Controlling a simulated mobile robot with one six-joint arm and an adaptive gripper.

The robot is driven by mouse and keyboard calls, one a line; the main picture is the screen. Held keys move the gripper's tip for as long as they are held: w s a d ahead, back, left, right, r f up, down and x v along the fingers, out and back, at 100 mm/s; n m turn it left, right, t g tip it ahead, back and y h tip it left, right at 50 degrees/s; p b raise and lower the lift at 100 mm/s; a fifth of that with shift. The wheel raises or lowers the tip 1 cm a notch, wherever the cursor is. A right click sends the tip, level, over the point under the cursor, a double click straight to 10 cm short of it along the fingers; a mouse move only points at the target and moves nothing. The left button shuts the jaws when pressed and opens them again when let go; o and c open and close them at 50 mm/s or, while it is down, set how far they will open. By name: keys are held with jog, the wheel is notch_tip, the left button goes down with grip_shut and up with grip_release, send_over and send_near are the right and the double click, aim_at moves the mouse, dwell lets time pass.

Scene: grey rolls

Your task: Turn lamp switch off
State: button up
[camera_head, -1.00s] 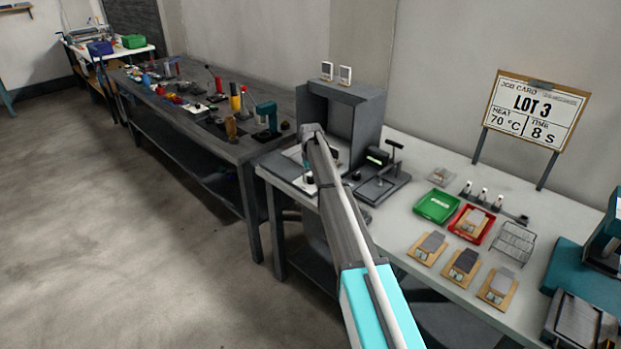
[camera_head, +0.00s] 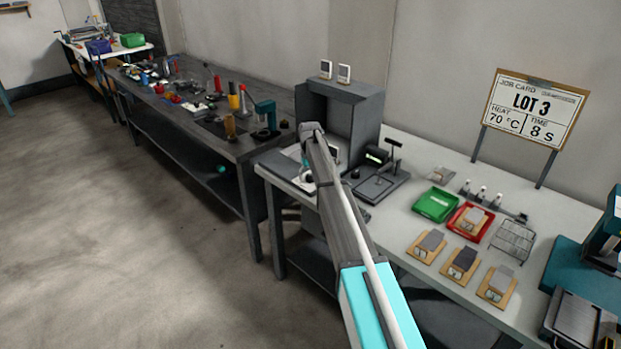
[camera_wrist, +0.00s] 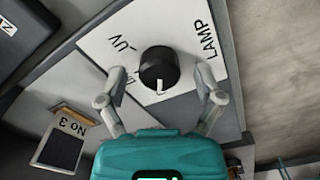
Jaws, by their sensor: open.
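The lamp switch is a round black knob (camera_wrist: 158,68) with a white pointer mark, on a white plate (camera_wrist: 110,40) in the wrist view. The plate reads "UV" and "LAMP"; another label at the left is partly hidden. The pointer faces the bottom of the picture, towards my gripper's body. My gripper (camera_wrist: 160,78) is open, with one finger on each side of the knob. Gaps show between the fingers and the knob. In the head view my arm covers most of the switch area, beside the grey booth (camera_head: 367,92).
A clamp fixture (camera_head: 378,180) stands right of the booth. A green tray (camera_head: 436,204), a red tray (camera_head: 470,221) and a wire rack (camera_head: 513,240) sit further right on the white bench. A "No 3" tagged piece (camera_wrist: 62,148) lies near my gripper.

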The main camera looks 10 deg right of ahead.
jog(key=shift+m, duration=0.4)
jog(key=m, duration=0.5)
jog(key=shift+d, duration=0.1)
jog(key=m, duration=0.6)
notch_tip(320, 180, up, 14)
jog(key=p, duration=1.4)
jog(key=s+f+n+b, duration=0.1)
jog(key=s+n, duration=0.5)
jog(key=s, duration=2.3)
jog(key=shift+s+f, duration=0.15)
jog(key=shift+f, duration=0.05)
jog(key=s+n, duration=0.3)
jog(key=s, duration=1.3)
jog(key=shift+s+a+n, duration=0.2)
jog(key=shift+n, duration=0.2)
